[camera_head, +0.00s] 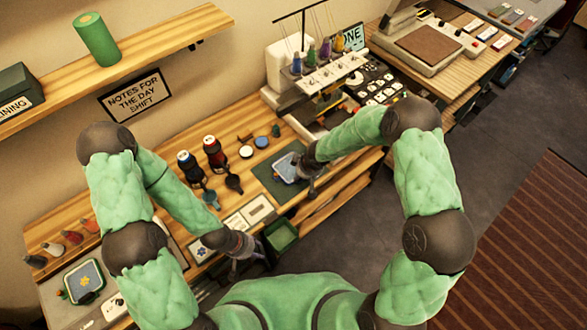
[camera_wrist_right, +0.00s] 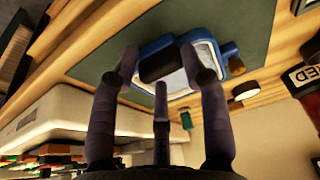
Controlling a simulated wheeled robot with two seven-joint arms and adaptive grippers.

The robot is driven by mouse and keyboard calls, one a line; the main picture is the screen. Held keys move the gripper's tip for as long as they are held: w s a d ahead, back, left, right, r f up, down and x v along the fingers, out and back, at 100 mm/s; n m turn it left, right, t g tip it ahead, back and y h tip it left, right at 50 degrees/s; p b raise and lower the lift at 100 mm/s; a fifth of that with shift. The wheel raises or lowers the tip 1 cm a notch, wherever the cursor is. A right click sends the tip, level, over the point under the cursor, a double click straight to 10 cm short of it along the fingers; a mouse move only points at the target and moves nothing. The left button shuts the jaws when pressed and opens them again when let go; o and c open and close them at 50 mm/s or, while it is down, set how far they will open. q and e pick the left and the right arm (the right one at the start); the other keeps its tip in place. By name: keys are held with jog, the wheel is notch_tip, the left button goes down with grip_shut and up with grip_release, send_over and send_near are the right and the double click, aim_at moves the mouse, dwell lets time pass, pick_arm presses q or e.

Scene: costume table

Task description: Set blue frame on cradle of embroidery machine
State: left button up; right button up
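The blue frame (camera_head: 284,168) lies on a dark green mat (camera_head: 262,177) on the wooden table, left of the embroidery machine (camera_head: 287,75). My right gripper (camera_head: 305,170) is at the frame's right side. In the right wrist view the frame (camera_wrist_right: 205,43) has a blue rim, a pale inside and a dark block (camera_wrist_right: 158,66). The fingers of my right gripper (camera_wrist_right: 161,67) stand apart on either side of this block; no firm grip shows. My left gripper (camera_head: 250,262) is open and empty near the green bin.
A green bin (camera_head: 281,236) is at the table's front edge. A control panel (camera_head: 375,80) is right of the machine.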

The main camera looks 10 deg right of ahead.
grip_shut()
jog(key=shift+r+p, duration=1.9)
jog(key=shift+r, duration=0.65)
